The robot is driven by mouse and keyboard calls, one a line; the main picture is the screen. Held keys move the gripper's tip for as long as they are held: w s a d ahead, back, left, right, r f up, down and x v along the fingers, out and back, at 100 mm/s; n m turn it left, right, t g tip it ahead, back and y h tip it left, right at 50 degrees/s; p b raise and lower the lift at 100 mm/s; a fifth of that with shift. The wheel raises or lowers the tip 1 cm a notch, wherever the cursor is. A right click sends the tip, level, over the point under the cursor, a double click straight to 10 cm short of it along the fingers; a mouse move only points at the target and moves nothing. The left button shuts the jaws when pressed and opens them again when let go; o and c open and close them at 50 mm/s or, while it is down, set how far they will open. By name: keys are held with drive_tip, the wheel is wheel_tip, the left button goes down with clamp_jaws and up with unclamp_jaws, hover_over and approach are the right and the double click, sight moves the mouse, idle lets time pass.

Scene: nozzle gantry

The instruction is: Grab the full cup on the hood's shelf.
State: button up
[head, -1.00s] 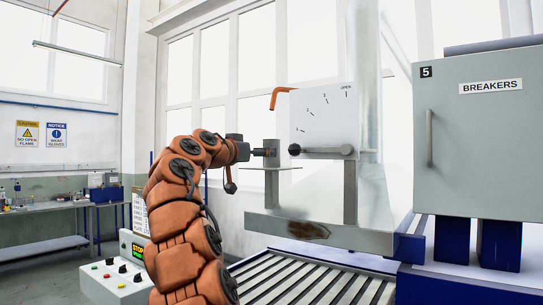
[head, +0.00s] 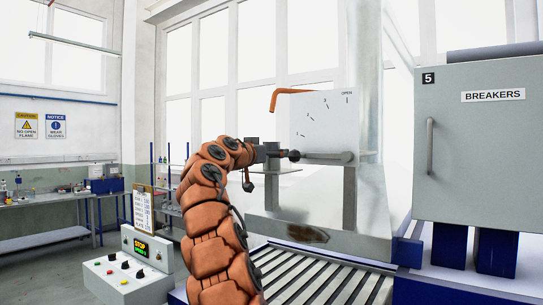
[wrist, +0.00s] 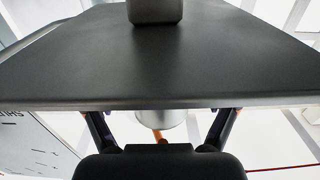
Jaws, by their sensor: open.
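A pale cup (wrist: 150,119) shows only in part in the wrist view, at the edge of the dark shelf plate (wrist: 150,70), which hides the rest. Its contents cannot be seen. My gripper (wrist: 160,122) is open, one finger on each side of the cup in the picture; contact cannot be told. In the head view my gripper (head: 273,150) is at the small shelf (head: 287,171), just above it and left of the lever knob. The cup cannot be made out clearly there.
A lever with a dark ball knob (head: 294,155) lies across the white marked panel (head: 325,120), close to my gripper. An orange bent pipe (head: 290,93) sticks out above. A grey post (wrist: 155,10) meets the plate. A slatted conveyor (head: 315,280) lies below.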

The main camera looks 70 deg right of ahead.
drive_tip(key=c, duration=1.4)
drive_tip(key=shift+r, duration=0.1)
